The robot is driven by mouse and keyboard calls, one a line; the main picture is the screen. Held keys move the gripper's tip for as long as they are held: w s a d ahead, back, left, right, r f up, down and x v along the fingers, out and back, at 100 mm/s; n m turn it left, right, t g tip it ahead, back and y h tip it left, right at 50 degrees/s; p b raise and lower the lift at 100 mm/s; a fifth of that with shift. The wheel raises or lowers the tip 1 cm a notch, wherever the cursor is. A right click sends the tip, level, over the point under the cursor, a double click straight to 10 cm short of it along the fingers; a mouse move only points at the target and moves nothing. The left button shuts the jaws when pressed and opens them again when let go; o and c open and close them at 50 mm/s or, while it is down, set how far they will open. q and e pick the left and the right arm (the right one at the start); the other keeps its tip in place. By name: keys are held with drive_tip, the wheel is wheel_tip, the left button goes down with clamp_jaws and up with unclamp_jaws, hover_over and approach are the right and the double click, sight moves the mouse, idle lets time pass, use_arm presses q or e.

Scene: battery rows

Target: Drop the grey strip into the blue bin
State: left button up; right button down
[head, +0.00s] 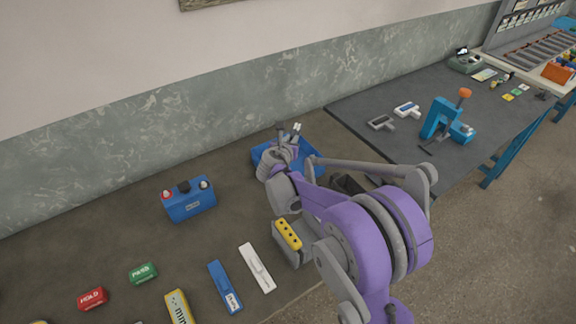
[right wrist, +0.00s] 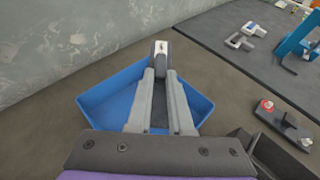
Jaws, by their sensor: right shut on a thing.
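My right gripper (head: 291,139) is over the blue bin (head: 316,164) in the head view. In the right wrist view its fingers (right wrist: 160,72) are shut on a small pale grey piece (right wrist: 160,48), which I take to be the grey strip. Only its end shows past the fingertips; the rest is hidden between them. The blue bin (right wrist: 92,108) lies below and around the fingers in that view, and its visible floor looks empty. The strip's height above the bin is hard to tell. My left gripper is not in view.
A blue battery box (head: 189,200) stands left of the bin. A white strip (head: 257,267), a blue strip (head: 225,287) and red and green blocks lie along the front. A dark table (head: 390,90) with a blue press (head: 438,120) stands to the right.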

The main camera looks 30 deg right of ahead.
wheel_tip(320, 180, down, 2)
drive_tip(key=shift+b, duration=0.3)
drive_tip(key=c, duration=0.7)
unclamp_jaws()
drive_tip(key=shift+c, duration=0.2)
drive_tip(key=v, duration=1.1)
